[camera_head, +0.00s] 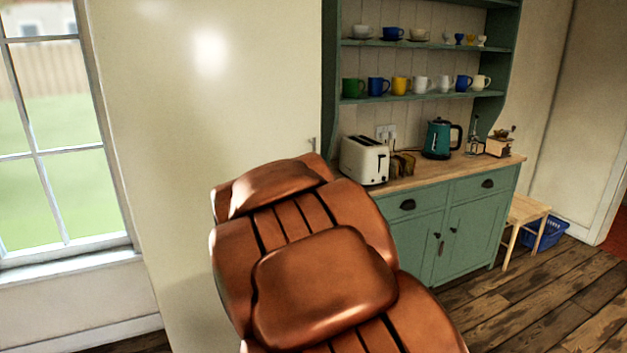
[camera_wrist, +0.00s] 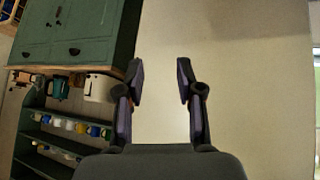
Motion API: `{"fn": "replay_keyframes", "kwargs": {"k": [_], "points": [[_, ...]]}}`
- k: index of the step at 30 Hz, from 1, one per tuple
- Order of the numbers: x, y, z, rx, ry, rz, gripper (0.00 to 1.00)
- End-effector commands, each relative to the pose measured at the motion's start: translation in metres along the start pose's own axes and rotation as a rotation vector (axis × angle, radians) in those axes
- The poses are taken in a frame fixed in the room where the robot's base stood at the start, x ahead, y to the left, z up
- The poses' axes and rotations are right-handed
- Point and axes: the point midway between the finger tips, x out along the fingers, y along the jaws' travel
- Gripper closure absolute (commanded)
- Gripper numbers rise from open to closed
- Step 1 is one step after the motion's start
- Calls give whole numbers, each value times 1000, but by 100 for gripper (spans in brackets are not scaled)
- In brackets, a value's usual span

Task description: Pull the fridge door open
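The fridge (camera_head: 160,130) is a tall, plain cream surface between the window and the green dresser; it looks shut. A small grey metal piece (camera_head: 312,142), possibly its handle, shows at its right edge, just above my copper arm; most of it is hidden. In the wrist view the cream fridge surface (camera_wrist: 255,85) fills the middle and right. My gripper (camera_wrist: 160,72) is open, its two dark fingers apart with only the cream surface visible between them. I see no handle between the fingers. In the head view my arm hides the gripper.
A green dresser (camera_head: 430,240) stands right of the fridge, with a toaster (camera_head: 364,160) and a teal kettle (camera_head: 437,138) on top. A window (camera_head: 55,130) is at left. A wooden stool (camera_head: 525,212) and blue basket (camera_head: 546,234) stand right. The floor at lower right is clear.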

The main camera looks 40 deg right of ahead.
Motion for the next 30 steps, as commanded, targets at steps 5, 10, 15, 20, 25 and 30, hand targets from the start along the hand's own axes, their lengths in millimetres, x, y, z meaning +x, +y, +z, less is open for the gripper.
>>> {"fn": "replay_keyframes", "kwargs": {"k": [5, 10, 15, 20, 25, 30], "points": [[47, 45, -82, 71, 235, 56, 63], [83, 80, -144, 100, 449, 59, 63], [109, 104, -192, 106, 648, 12, 63], [126, 117, -215, 106, 782, -56, 63], [134, 121, -226, 105, 863, -112, 63], [136, 122, -231, 105, 887, -129, 63]]}}
